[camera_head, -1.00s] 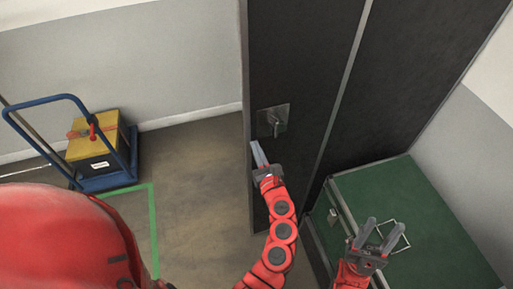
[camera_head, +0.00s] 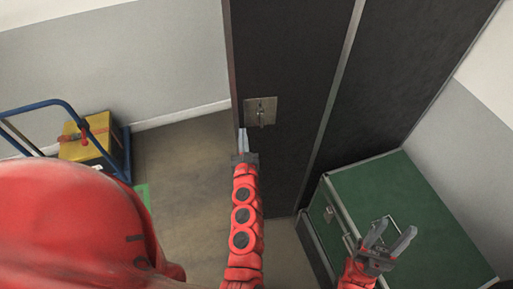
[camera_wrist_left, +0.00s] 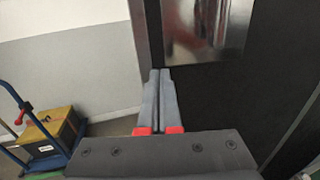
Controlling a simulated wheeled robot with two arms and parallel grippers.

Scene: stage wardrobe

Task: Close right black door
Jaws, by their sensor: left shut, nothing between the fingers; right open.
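A black door (camera_head: 280,60) stands upright in the middle of the head view, with a metal handle plate (camera_head: 260,111) near its left edge. To its right, past a grey vertical strip (camera_head: 335,95), is another black panel (camera_head: 400,75). My left gripper (camera_head: 242,142) is shut and empty, its fingertips just below and left of the handle plate. In the left wrist view the shut fingers (camera_wrist_left: 159,100) lie before the door's left edge, below the shiny plate (camera_wrist_left: 207,28); I cannot tell whether they touch the door. My right gripper (camera_head: 392,245) is open and empty above a green case.
The green case (camera_head: 375,190) stands at the right against the panel and the grey wall. A blue-handled cart (camera_head: 125,150) with a yellow-topped box (camera_head: 88,137) stands at the left. Bare floor (camera_head: 185,165) lies between the cart and the door.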

